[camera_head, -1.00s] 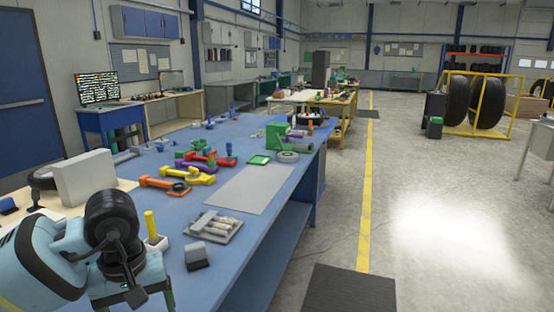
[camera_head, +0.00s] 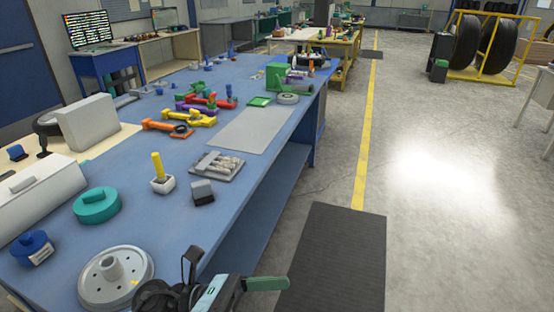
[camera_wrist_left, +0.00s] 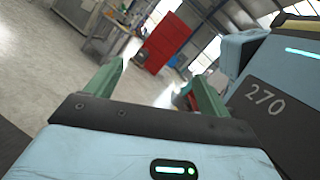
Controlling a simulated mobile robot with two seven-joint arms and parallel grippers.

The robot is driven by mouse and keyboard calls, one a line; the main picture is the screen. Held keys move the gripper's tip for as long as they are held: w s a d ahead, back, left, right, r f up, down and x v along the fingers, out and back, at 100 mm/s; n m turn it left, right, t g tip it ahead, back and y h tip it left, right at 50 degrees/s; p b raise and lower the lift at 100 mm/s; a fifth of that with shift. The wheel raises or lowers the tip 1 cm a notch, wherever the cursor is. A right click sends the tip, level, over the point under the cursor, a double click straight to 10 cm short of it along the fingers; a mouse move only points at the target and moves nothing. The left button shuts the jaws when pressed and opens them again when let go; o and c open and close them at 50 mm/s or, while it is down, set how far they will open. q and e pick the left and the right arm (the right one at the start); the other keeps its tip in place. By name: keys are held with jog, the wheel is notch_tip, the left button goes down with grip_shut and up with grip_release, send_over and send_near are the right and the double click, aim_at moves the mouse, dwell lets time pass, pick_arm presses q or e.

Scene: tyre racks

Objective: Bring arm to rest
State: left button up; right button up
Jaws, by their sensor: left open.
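My left gripper shows in the left wrist view (camera_wrist_left: 158,75) with its two green fingers apart and nothing between them. In the head view, part of my left arm and one green finger of the gripper (camera_head: 268,284) show at the bottom edge, over the near right edge of the blue workbench (camera_head: 130,210). The other finger is hidden there. My right gripper is not in view.
On the near bench stand a grey flanged disc (camera_head: 95,284), a teal lidded pot (camera_head: 97,206), a blue pot (camera_head: 33,250) and a yellow-handled tool (camera_head: 158,172). A dark mat (camera_head: 335,260) lies on open floor to the right.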

pick_arm(q)
jog(key=a+f+n+t+y+p, duration=0.1)
jog(key=a+f+n+t+y, duration=0.4)
jog(key=n, duration=0.6)
jog(key=w+a+f+n+t+y, duration=0.1)
jog(key=a+f+n+t+y, duration=0.15)
jog(key=n+t, duration=0.65)
jog(key=a+f+n+t+y+p, duration=0.1)
jog(key=a+f+n+t+y, duration=0.3)
jog(key=n, duration=0.9)
jog(key=s+a+f+n+g+y, duration=0.3)
jog(key=s+f+n+g, duration=0.1)
jog(key=s+f+n, duration=0.3)
jog(key=s+a+f+n+g+y, duration=0.4)
jog(key=s+f+n, duration=0.3)
jog(key=s+f, duration=0.5)
jog(key=shift+s+a, duration=0.15)
jog(key=shift+s, duration=0.05)
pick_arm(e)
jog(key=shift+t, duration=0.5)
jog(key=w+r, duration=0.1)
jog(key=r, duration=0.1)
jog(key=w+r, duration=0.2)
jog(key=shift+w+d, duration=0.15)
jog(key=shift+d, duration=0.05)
